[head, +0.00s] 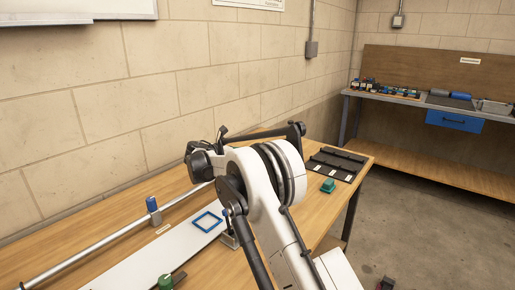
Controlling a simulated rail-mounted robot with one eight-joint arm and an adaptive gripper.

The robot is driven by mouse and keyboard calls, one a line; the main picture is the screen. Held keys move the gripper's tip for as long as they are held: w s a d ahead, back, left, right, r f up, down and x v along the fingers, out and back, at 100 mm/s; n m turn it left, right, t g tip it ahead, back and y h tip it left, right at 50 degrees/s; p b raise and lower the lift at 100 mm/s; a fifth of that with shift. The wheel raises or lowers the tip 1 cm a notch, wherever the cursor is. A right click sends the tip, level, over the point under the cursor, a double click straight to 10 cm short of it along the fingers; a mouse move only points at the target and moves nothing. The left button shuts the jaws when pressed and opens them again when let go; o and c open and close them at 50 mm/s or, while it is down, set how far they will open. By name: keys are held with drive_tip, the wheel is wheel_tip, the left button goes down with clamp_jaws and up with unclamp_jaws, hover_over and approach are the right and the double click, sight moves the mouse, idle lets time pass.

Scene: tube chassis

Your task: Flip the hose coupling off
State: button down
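I cannot say for sure which part is the hose coupling. A blue-topped fitting with a grey lower part (153,208) stands upright at the long metal tube on the bench, left of my arm. A green knob-like part (165,282) shows at the bottom edge, with a dark piece beside it. My white and black arm fills the middle of the head view. Dark parts at its left end (203,161) may belong to my gripper, above the bench. Its fingertips cannot be made out, nor whether it holds anything.
The wooden bench (95,215) runs along a block wall. A white plate with a blue square frame (207,222) lies near the tube. A green block (328,186) and a black rack (338,163) sit at the far right end. Another workbench (440,172) stands at the back right.

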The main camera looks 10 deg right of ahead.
drive_tip(key=x, duration=0.4)
drive_tip(key=b+x, duration=0.1)
drive_tip(key=x, duration=0.3)
drive_tip(key=b+x, duration=0.1)
drive_tip(key=x, duration=0.3)
drive_tip(key=shift+w+d+r, duration=0.15)
drive_tip(key=shift+d, duration=0.2)
drive_tip(key=shift+w+d+r, duration=0.1)
drive_tip(key=shift+w+d, duration=0.4)
drive_tip(key=shift+d, duration=0.05)
